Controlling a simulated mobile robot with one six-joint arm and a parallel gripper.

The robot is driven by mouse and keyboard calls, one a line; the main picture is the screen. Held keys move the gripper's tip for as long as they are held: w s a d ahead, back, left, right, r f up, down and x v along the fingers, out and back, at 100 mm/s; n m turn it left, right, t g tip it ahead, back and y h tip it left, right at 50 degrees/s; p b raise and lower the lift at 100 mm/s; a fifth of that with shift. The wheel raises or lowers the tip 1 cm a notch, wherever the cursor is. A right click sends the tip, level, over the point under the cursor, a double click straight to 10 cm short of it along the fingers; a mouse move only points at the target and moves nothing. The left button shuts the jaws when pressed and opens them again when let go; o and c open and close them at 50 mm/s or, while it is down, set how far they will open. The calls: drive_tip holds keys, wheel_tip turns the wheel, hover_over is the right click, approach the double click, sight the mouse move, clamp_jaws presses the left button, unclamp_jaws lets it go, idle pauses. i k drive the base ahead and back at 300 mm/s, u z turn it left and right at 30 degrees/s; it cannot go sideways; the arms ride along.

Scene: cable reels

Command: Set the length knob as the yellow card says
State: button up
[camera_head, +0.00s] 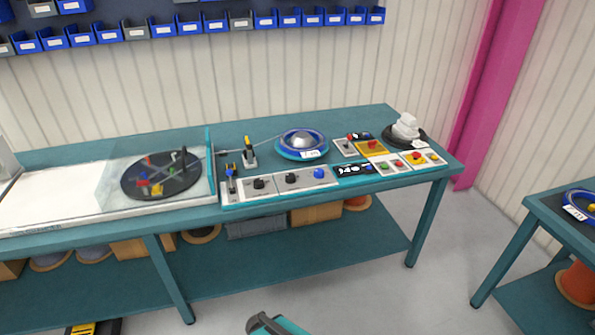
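A row of pale control panels runs along the front of the teal bench. It carries two black knobs, one on the left (259,183) and one in the middle (292,178), and a blue knob (319,172) on the right. I cannot tell which is the length knob, and their pointer marks are too small to read. A black display (355,169) with white figures sits right of the blue knob. An orange-yellow plate (372,148) with a red button lies behind it; I cannot make out a written yellow card.
A blue reel (302,142) with a white tag sits behind the knobs. A clear guard (160,170) covers a black disc at left. Levers (249,155) stand up near the knobs. Another table (540,225) stands at right.

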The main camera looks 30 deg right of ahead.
sight(319, 173)
drive_tip(key=z, duration=0.9)
drive_tip(key=k, duration=0.1)
drive_tip(key=u, duration=2)
drive_tip(key=i, duration=0.3)
drive_tip(key=z, duration=3.15)
drive_tip(key=i, duration=0.2)
drive_tip(key=u, duration=0.9)
